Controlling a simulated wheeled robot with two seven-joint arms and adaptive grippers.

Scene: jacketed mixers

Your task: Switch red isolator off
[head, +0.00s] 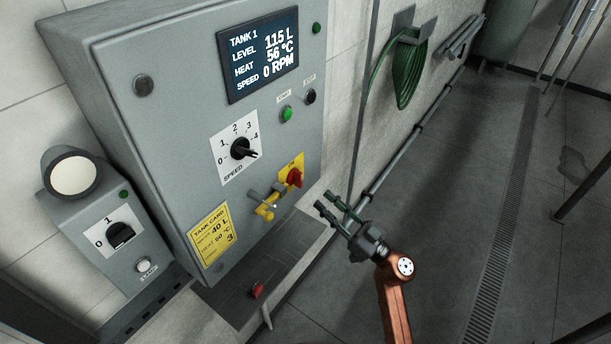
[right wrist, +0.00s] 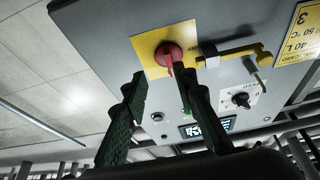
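The red isolator (head: 294,177) is a rotary knob on a yellow plate, low on the right side of the grey control panel's face. In the right wrist view the red knob (right wrist: 169,54) lies just beyond my right gripper's fingertips, nearer the right-hand finger. My right gripper (head: 334,211) is open and empty, to the right of and below the knob in the head view. Its two green fingers (right wrist: 158,92) stand apart in the right wrist view. I cannot tell whether a finger touches the knob. My left gripper is not in view.
A yellow hasp or latch (head: 265,212) sits left of the isolator. The panel (head: 180,120) carries a speed dial (head: 240,149), a green button (head: 287,114), a black button (head: 310,96) and a display (head: 263,56). A red object (head: 257,290) lies on the ledge below.

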